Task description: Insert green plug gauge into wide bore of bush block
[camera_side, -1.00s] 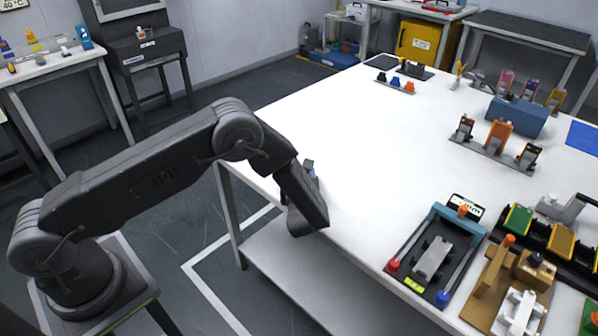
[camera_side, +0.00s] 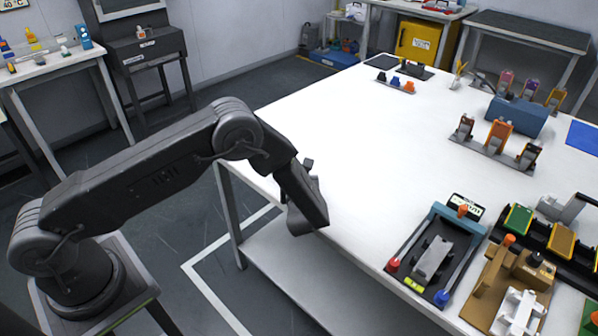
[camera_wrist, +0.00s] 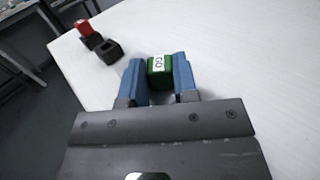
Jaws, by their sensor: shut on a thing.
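In the wrist view the green plug gauge (camera_wrist: 159,72), with a white marked label on its face, sits between the two blue fingers of my gripper (camera_wrist: 160,78). My gripper is shut on it. A dark block (camera_wrist: 108,51) with an opening in its top, likely part of the bush block, stands on the white table ahead and to the left, apart from the gauge. A red piece (camera_wrist: 84,27) sits on a dark base just beyond it. The gauge's lower end is hidden. In the side view my arm hides most of my gripper, and I cannot make out the gauge there.
A rack with orange pieces (camera_side: 492,150) stands farther back. The table edge runs close to my arm.

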